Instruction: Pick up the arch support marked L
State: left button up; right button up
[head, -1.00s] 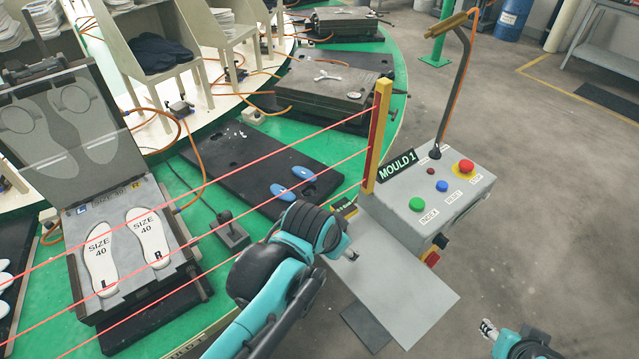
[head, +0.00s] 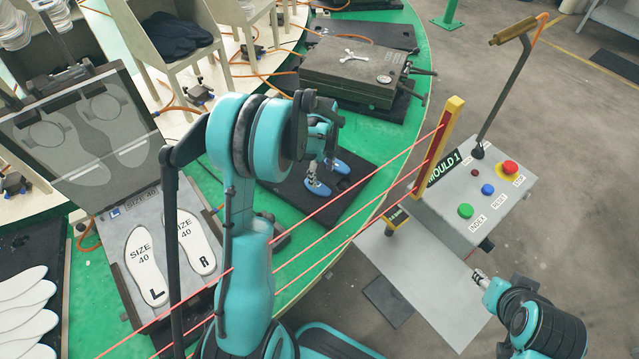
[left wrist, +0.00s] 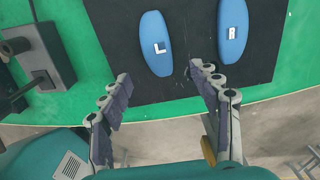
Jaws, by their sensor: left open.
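The blue arch support marked L (left wrist: 155,45) lies flat on a black plate (left wrist: 192,85) in the left wrist view. It also shows in the head view (head: 319,188), partly covered by my gripper's fingers. The blue arch support marked R (left wrist: 232,33) lies beside it on the right, apart from it. My left gripper (left wrist: 160,78) is open and empty, its fingertips spread on either side of the near end of the L support, not touching it. In the head view the left gripper (head: 321,168) hangs over the plate. My right gripper (head: 481,277) is at lower right, small and unclear.
An open mould (head: 120,285) with white size 40 insoles stands at left. A lever box (left wrist: 38,62) sits left of the plate. Red light beams run from the yellow post (head: 440,150) across the green carousel edge. A control box (head: 480,200) with buttons stands at right.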

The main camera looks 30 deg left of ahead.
aim_at(321, 189)
pick_arm(q)
notch_tip(321, 189, down, 2)
jog(key=shift+s+a+b, duration=0.1)
jog(key=shift+b, duration=0.2)
notch_tip(321, 189, down, 5)
jog(key=shift+r+b, duration=0.15)
jog(key=shift+b, duration=0.85)
jog(key=shift+r, duration=0.1)
jog(key=shift+c, duration=0.7)
jog(key=c, duration=0.8)
